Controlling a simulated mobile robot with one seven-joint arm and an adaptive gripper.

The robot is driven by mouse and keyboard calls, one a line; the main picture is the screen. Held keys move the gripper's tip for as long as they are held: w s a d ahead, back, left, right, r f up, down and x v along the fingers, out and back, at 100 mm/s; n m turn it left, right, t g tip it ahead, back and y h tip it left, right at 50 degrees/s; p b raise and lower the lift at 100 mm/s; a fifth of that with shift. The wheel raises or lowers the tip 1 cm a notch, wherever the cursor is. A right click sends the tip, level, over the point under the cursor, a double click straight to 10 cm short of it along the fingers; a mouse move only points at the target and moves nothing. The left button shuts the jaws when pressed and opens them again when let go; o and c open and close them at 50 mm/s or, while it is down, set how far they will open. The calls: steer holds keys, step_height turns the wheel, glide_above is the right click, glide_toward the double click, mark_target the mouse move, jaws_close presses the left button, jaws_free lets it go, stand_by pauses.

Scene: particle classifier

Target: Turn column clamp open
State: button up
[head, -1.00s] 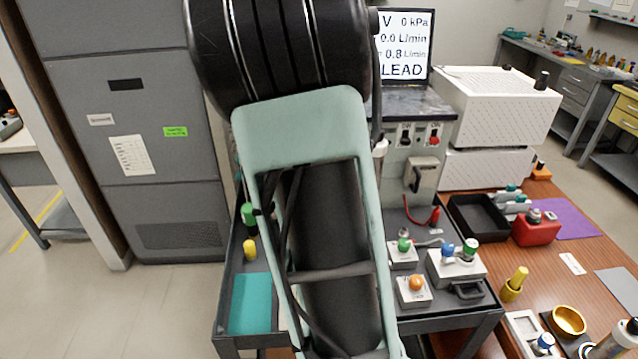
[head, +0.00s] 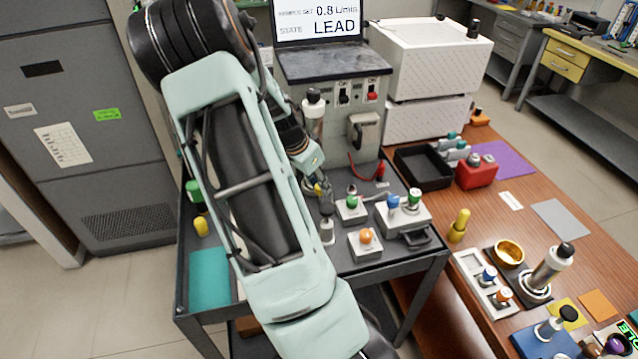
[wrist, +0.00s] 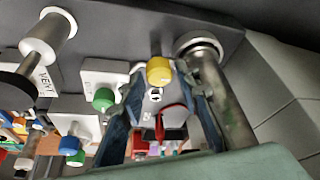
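A yellow knob (wrist: 159,71), which looks like the column clamp, sits beside a metal column (wrist: 213,100) in the wrist view. The column's foot has a pale ring. My gripper (wrist: 160,78) has its two blue-grey fingers spread, one on each side of the knob. I see gaps beside the knob and cannot tell whether either finger touches it. In the head view my gripper (head: 321,187) is low over the cart, in front of the grey cabinet (head: 335,135), and the knob is mostly hidden by it. A black-topped metal cylinder (head: 313,112) stands behind my wrist.
White blocks with a green knob (head: 352,202), an orange knob (head: 366,237) and blue and green knobs (head: 404,203) stand close right of my gripper. A red cable (head: 362,172) hangs at the cabinet. A teal mat (head: 210,278) lies at the cart's left.

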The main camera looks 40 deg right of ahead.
steer(key=shift+d+f, duration=0.15)
steer(key=shift+f, duration=0.25)
steer(key=shift+c, duration=0.2)
jaws_close()
